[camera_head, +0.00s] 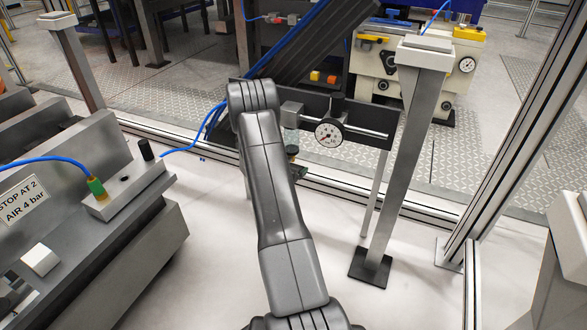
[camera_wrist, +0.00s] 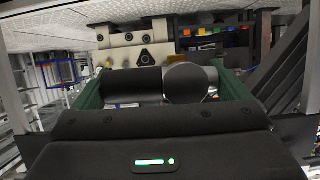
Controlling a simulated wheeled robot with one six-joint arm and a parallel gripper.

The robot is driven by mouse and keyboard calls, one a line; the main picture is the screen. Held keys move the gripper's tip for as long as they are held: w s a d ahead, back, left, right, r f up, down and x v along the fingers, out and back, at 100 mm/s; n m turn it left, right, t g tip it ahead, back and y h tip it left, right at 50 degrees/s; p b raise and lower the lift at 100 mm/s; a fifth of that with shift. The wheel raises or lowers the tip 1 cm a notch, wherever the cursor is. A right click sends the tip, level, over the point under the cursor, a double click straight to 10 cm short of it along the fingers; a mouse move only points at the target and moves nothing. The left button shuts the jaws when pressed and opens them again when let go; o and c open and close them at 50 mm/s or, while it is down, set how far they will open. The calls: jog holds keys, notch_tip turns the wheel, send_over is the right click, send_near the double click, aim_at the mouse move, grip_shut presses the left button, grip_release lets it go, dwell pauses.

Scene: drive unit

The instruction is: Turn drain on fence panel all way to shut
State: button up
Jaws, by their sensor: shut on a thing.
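The dark fence panel (camera_head: 365,115) carries a grey block (camera_head: 291,108) with a clear bowl under it and a round black knob (camera_head: 292,150) below, which looks like the drain. A round white-faced gauge (camera_head: 328,134) is to its right. In the wrist view my gripper (camera_wrist: 162,85) has its two green fingers at either side of dark rounded parts (camera_wrist: 187,83), and is shut on them. These seem to be the drain, seen very close. In the head view my arm hides most of the gripper. How far the drain is turned cannot be read.
A blue air hose (camera_head: 215,115) runs by the panel, left of my arm. A grey post (camera_head: 405,165) stands right of the gauge. At left is a grey fixture (camera_head: 95,245) with a green hose fitting (camera_head: 96,188). The white floor (camera_head: 215,275) between is clear.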

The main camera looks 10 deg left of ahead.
jog(key=shift+f, duration=0.1)
jog(key=o, duration=1)
jog(key=p+v, duration=0.4)
jog(key=v, duration=1)
